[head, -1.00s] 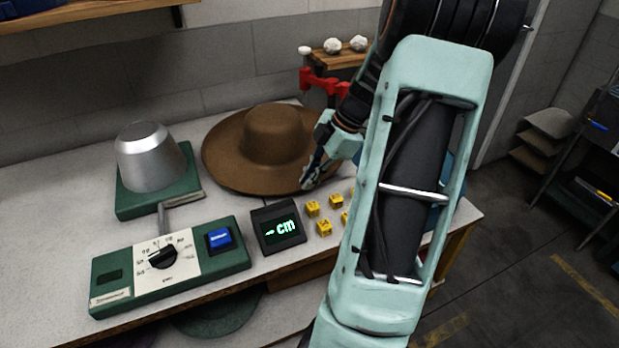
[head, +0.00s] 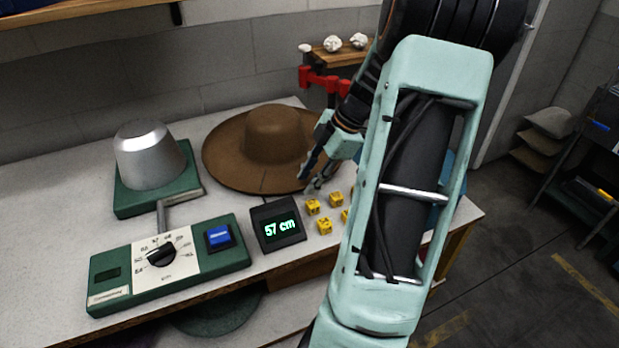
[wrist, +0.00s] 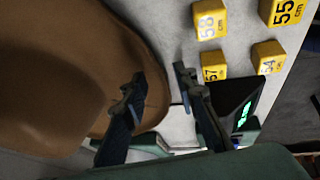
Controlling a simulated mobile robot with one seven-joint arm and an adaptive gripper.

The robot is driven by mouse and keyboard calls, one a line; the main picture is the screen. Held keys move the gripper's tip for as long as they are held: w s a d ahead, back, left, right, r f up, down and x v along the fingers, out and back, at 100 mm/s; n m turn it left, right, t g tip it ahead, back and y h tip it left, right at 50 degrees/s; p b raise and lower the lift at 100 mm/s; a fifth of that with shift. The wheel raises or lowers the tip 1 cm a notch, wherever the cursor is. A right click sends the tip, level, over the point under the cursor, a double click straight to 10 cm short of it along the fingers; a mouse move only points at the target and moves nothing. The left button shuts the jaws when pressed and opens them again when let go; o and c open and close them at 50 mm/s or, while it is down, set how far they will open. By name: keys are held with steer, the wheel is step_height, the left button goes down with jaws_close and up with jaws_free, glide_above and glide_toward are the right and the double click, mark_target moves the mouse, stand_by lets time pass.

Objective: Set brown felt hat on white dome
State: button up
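The brown felt hat (head: 272,137) lies brim down on the bench, crown up; part of it shows at the left of the wrist view (wrist: 60,75). The dome (head: 150,158) looks silver-grey rather than white. It stands bare on a green base at the bench's left. My gripper (head: 313,187) is at the hat's right front brim. In the wrist view my gripper (wrist: 158,82) is open, one finger over the brim and the other beyond its edge. I cannot tell whether either finger touches the brim.
A green control box with a dial (head: 162,253) and blue button (head: 219,237) sits in front of the dome. Several yellow numbered cubes (head: 325,227) lie by my gripper. A red clamp (head: 325,84) stands behind.

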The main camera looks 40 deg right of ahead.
steer(key=v, duration=1.2)
